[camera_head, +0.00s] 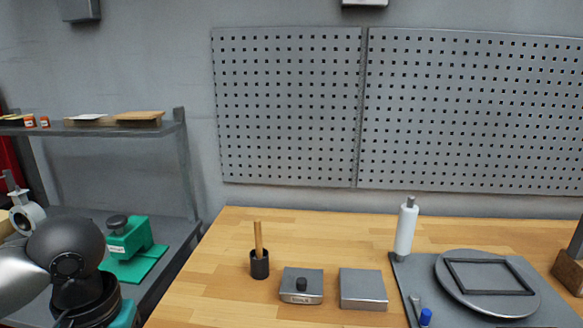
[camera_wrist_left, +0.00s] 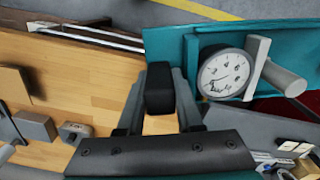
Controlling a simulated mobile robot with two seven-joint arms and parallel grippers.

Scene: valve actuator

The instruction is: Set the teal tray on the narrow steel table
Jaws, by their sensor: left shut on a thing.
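The teal tray (camera_wrist_left: 173,48) shows in the left wrist view just beyond my left gripper (camera_wrist_left: 160,95). A round white dial gauge (camera_wrist_left: 222,74) and a grey cylindrical handle (camera_wrist_left: 285,80) sit on it. My gripper's jaws are shut on a black block-like part, which looks like the tray's grip; the join is not clear. In the head view my left arm is at the bottom left and hides its own fingers. A teal patch (camera_head: 127,315) shows beside it; I cannot tell whether it is tray or gripper.
A grey bench (camera_head: 185,235) with an upper shelf (camera_head: 90,128) stands at the left, carrying a green press (camera_head: 128,237). The wooden workbench (camera_head: 210,285) holds a black cup (camera_head: 260,265), grey blocks (camera_head: 363,290) and a dark mat (camera_head: 550,310) with a round plate. Its front-left area is bare.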

